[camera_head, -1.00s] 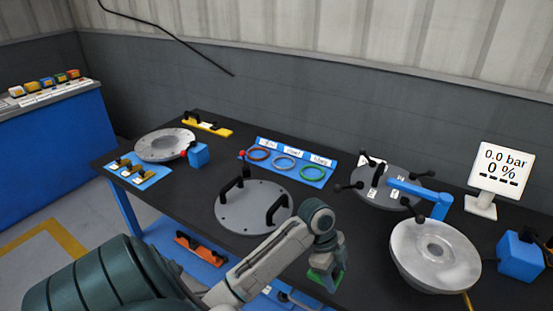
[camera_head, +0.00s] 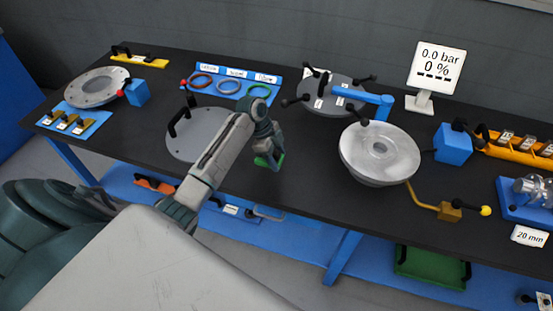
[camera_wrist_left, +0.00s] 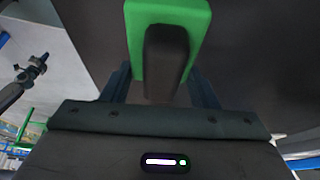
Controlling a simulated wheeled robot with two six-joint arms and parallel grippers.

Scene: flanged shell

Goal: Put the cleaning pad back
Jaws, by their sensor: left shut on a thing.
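The cleaning pad is a green block (camera_head: 271,163) with a black handle. My left gripper (camera_head: 264,152) is shut on it and holds it over the black table, just right of a grey round plate (camera_head: 188,147) with black handles. In the left wrist view the green pad (camera_wrist_left: 137,38) and its black handle (camera_wrist_left: 166,62) sit between the fingers. The pad's underside is hidden, and I cannot tell its exact height above the table. My right gripper is not in view.
A pale flanged bowl (camera_head: 355,158) stands to the right, with a blue arm (camera_head: 350,95) and grey lid (camera_head: 318,93) behind it. Colored rings lie on a blue tray (camera_head: 240,76). A green tray (camera_head: 425,266) is on the lower shelf. The table's front edge is near my arm.

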